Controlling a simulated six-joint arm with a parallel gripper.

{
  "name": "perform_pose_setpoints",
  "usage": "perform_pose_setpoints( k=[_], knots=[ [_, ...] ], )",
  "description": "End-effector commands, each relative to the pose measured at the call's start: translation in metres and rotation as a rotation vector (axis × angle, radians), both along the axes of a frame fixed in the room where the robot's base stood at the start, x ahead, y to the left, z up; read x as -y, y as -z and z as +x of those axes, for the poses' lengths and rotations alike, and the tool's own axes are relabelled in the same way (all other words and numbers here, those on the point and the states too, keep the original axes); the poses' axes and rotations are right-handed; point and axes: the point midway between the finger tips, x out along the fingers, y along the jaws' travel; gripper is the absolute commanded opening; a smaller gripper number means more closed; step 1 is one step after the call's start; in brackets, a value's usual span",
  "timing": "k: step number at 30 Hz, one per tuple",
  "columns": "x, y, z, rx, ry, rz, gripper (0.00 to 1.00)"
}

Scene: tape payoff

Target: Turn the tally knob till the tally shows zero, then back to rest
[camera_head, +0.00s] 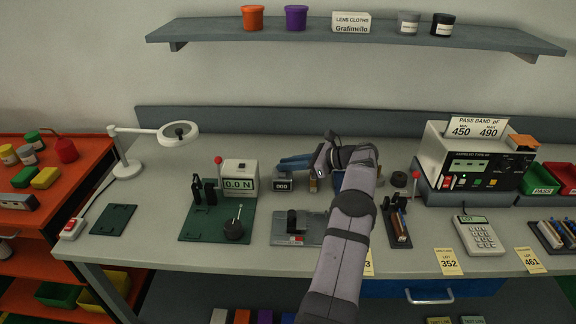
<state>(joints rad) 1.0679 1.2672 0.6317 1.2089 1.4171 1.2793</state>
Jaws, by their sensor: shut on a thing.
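The tally (282,185) is a small grey box at the middle of the bench with a dark window of white digits. The digits are small; they look like 800 or 000, and I cannot tell which. My gripper (283,163) reaches in from the right, its blue fingers pointing left just behind and above the tally box. The fingers are shut at the tally's knob; the knob itself is hidden behind them, so its angle cannot be seen.
A force gauge (239,184) reading 0.0 N stands left of the tally on a green plate (190,234). A grey fixture (284,229) is in front. A tester (470,155) stands at right, a lamp (126,168) at left. A shelf (330,37) hangs above.

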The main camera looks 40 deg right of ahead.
Motion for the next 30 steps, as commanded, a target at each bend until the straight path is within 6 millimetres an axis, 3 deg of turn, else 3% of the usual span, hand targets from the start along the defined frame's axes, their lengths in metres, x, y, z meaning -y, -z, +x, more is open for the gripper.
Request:
perform_pose_setpoints(
  k=[10, 11, 30],
  knots=[
    [0.0011, -0.0040, 0.0007, 0.005, -0.001, -0.006, 0.00],
    [0.0011, -0.0041, 0.0006, 0.005, -0.001, -0.006, 0.22],
    [0.0007, -0.0029, 0.0010, 0.004, 0.025, -0.001, 0.22]
  ],
)
